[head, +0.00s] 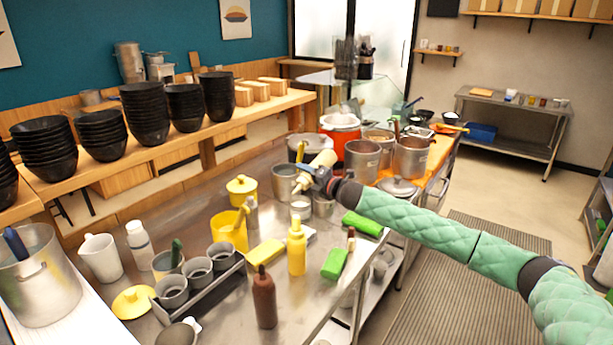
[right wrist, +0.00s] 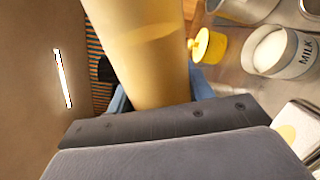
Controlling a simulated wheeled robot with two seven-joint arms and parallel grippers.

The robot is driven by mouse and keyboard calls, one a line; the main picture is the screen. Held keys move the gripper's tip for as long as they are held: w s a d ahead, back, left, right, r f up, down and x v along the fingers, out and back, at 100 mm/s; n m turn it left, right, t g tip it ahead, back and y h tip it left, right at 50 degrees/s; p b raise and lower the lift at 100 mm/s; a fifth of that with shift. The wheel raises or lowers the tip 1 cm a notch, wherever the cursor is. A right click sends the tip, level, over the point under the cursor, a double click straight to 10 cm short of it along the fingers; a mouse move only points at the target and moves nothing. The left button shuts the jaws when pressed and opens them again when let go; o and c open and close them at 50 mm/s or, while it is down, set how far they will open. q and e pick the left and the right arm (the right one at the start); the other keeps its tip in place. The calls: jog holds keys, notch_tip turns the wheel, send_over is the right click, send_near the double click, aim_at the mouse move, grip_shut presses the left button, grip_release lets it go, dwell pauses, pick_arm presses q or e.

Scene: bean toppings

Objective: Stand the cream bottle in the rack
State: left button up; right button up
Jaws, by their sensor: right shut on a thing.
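The cream bottle (head: 323,159) is pale cream and held tilted in my right gripper (head: 316,175), above the steel counter near the large pots. In the right wrist view the bottle (right wrist: 143,45) fills the top middle, between the blue fingers. The fingers are mostly hidden behind the gripper body. The rack (head: 222,288) is a grey metal holder with several round cups, at the front left of the counter. It lies well to the left of and nearer than my right gripper. My left gripper is out of view.
A yellow squeeze bottle (head: 297,249), a brown bottle (head: 264,298) and a yellow sponge-like block (head: 265,252) stand or lie right of the rack. A yellow jug (head: 230,231) and white bottle (head: 141,242) are behind it. A milk can (right wrist: 285,52) is near the gripper.

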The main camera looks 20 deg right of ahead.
jog(key=shift+r+m, duration=0.4)
jog(key=shift+m, duration=0.8)
jog(key=m, duration=0.2)
jog(key=m+p, duration=0.1)
jog(key=shift+r+m, duration=0.3)
jog(key=shift+m, duration=0.1)
jog(key=m, duration=0.4)
jog(key=shift+r+p, duration=0.1)
jog(key=shift+p, duration=0.3)
jog(key=m+p, duration=0.2)
jog(key=m, duration=0.2)
jog(key=shift+m, duration=0.5)
jog(key=m, duration=0.6)
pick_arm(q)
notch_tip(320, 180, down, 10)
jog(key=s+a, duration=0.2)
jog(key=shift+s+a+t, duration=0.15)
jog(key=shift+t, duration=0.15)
pick_arm(e)
jog(key=shift+m, duration=0.6)
